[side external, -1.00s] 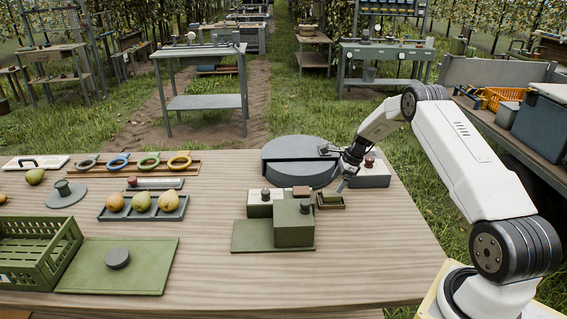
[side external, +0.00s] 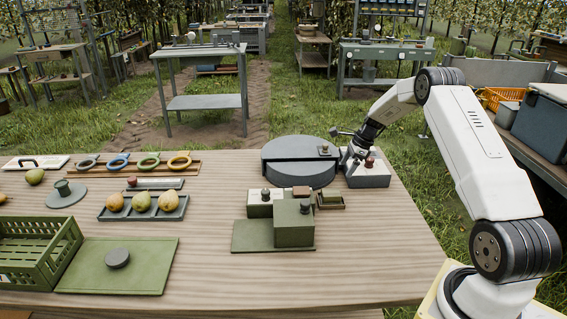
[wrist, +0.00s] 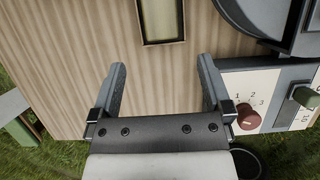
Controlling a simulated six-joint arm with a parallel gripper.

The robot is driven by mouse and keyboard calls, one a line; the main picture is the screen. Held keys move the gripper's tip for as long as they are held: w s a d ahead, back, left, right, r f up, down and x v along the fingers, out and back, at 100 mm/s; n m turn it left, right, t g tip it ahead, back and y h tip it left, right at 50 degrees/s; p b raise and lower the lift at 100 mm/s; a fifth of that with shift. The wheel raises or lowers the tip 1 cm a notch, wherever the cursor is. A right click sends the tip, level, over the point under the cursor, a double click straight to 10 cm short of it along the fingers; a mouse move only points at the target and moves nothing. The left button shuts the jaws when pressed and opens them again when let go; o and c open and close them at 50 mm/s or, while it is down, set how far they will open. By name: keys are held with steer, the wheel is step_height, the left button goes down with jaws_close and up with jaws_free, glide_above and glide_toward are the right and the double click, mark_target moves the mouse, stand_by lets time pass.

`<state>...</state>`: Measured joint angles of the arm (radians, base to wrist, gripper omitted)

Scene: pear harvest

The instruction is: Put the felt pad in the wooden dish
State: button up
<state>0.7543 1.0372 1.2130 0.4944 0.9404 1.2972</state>
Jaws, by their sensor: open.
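A small wooden dish (side external: 343,206) stands on the right of the table; its dark rim also shows at the top of the wrist view (wrist: 143,30). A yellow-green block, which looks like the felt pad (side external: 330,197), lies inside the dish; it also shows in the wrist view (wrist: 160,16). My gripper (wrist: 161,68) is open, with nothing between its fingers. In the side view my gripper (side external: 352,157) is above and behind the dish, apart from it, close to a grey-white control box. The pad's exact seating is too small to tell.
The control box (side external: 370,180) with a red knob (wrist: 248,117) is right beside my gripper. A round grey platform (side external: 290,165) stands to its left. Green and white blocks (side external: 293,225) stand left of the dish. The table's front right is clear.

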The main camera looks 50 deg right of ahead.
steer(key=s+a+r+n+h, duration=0.1)
steer(key=a+r+n, duration=0.1)
steer(key=a+n, duration=0.35)
steer(key=s+a+r+n+g, duration=0.1)
steer(key=a+r+n, duration=0.2)
steer(key=a, duration=0.5)
steer(key=s+a+r+n+h, duration=0.1)
steer(key=a+r+n, duration=0.1)
steer(key=a+n, duration=0.3)
steer(key=s+a+r+n+h, duration=0.1)
steer(key=s+a+r+n, duration=0.1)
steer(key=s+a+n, duration=1.1)
steer(key=s+a, duration=0.2)
steer(key=a, duration=0.1)
steer(key=shift+s+r, duration=0.15)
steer(key=shift+s, duration=0.05)
steer(key=shift+n, duration=0.25)
